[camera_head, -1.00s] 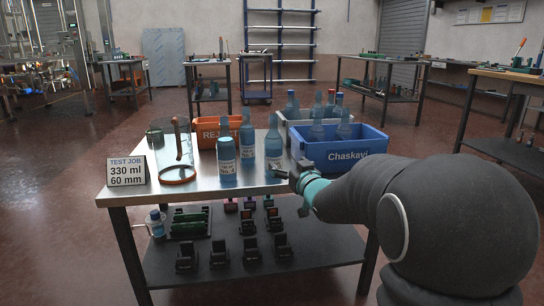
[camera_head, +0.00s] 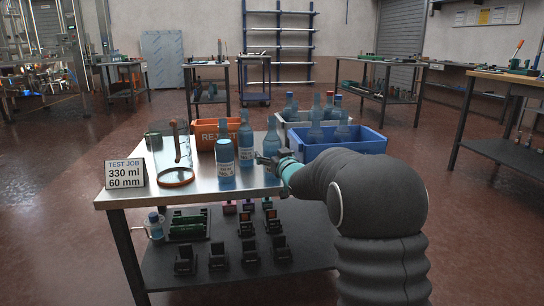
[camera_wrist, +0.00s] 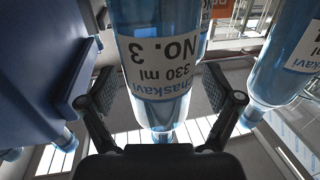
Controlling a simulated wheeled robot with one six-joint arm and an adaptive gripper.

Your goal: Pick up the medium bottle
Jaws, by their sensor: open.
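Three blue bottles stand upright on the metal table top (camera_head: 215,192): a left one (camera_head: 225,160), a middle one (camera_head: 246,145) and a right one (camera_head: 272,138). My gripper (camera_head: 264,158) is open at the right bottle, whose lower part it partly hides. The wrist view appears upside down; there this bottle (camera_wrist: 165,80), labelled "No. 3" and "330 ml", stands between the two spread fingers of my gripper (camera_wrist: 160,105). I cannot tell whether a finger touches it. Another bottle (camera_wrist: 290,55) is at the right edge of that view. Which bottle is medium is not plain.
A blue bin (camera_head: 340,148) holding bottles stands close right of the gripper. A grey bin (camera_head: 296,116) is behind, an orange reject bin (camera_head: 207,133) at the back left. A sign (camera_head: 125,173) reads 330 ml, 60 mm.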

